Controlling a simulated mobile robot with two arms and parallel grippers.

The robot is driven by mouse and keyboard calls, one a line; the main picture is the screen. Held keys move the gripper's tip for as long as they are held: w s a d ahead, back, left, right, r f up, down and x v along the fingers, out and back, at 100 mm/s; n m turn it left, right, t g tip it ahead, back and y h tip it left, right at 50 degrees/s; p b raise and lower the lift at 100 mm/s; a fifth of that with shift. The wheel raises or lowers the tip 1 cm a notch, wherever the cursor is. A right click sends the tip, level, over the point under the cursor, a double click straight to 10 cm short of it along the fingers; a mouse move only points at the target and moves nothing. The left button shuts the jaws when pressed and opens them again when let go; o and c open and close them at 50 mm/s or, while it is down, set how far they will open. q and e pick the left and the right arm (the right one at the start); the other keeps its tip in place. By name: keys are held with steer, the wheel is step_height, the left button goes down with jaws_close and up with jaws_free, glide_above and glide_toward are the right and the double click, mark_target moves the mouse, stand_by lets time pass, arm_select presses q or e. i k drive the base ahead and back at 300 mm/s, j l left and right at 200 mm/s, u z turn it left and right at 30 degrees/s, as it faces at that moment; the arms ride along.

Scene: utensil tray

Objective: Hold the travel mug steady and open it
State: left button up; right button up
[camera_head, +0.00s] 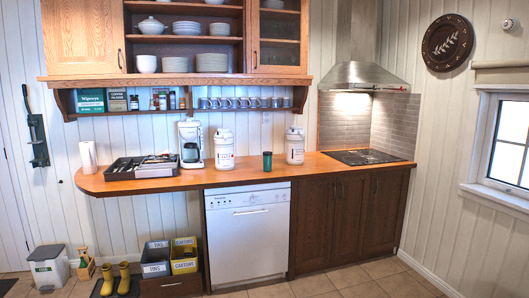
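A small dark green travel mug (267,161) with a dark top stands upright near the front edge of the wooden counter (230,179), above the right end of the white dishwasher. It looks closed, but it is too small to be sure of the lid. Neither of my grippers is in view, and nothing touches the mug.
White jars stand left (224,150) and right (294,147) of the mug. A white coffee maker (190,145), a black utensil tray (114,173) and a paper roll (88,157) are farther left. A dark cooktop (362,157) lies right. The floor (330,281) before the dishwasher (248,238) is clear.

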mark_target(267, 160)
steer(key=i+l, duration=0.1)
steer(key=i, duration=2.25)
